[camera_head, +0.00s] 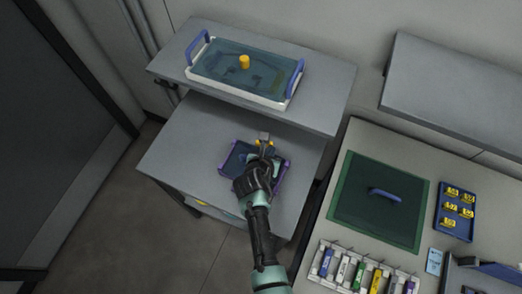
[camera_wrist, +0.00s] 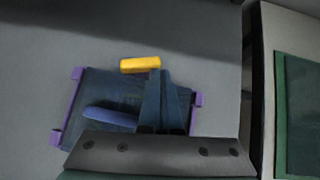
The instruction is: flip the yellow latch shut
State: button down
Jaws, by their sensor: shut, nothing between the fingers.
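A dark blue case with purple edges (camera_head: 234,157) lies on the lower grey shelf in the head view. It also shows in the wrist view (camera_wrist: 100,95). The yellow latch (camera_wrist: 140,64) sticks out past the case's far edge in the wrist view, beside my fingertips. In the head view small yellow bits (camera_head: 258,143) show at my fingertips. My gripper (camera_wrist: 155,75) is shut and empty, over the case, with its tips close to the latch. I cannot tell whether they touch. A blue handle-like bar (camera_wrist: 108,116) lies on the case, partly hidden by my gripper.
The upper shelf (camera_head: 330,100) overhangs behind the case and holds a white tray (camera_head: 283,104) with blue handles and a yellow knob. On the right bench are a green mat (camera_head: 350,200), a rack of coloured markers (camera_head: 325,262) and a blue tray (camera_head: 449,222) with yellow pieces.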

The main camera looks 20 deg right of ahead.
jog(key=shift+w+d+r+p, duration=0.1)
jog(key=shift+w+d+p, duration=0.1)
jog(key=shift+d+p, duration=0.7)
jog(key=shift+w+d+p, duration=0.3)
jog(key=shift+d+p, duration=0.05)
jog(key=shift+p, duration=0.25)
jog(key=shift+w+a, duration=0.1)
jog(key=shift+a, duration=0.1)
dwell(0.6)
jog(key=shift+w+a, duration=0.3)
jog(key=shift+a, duration=0.25)
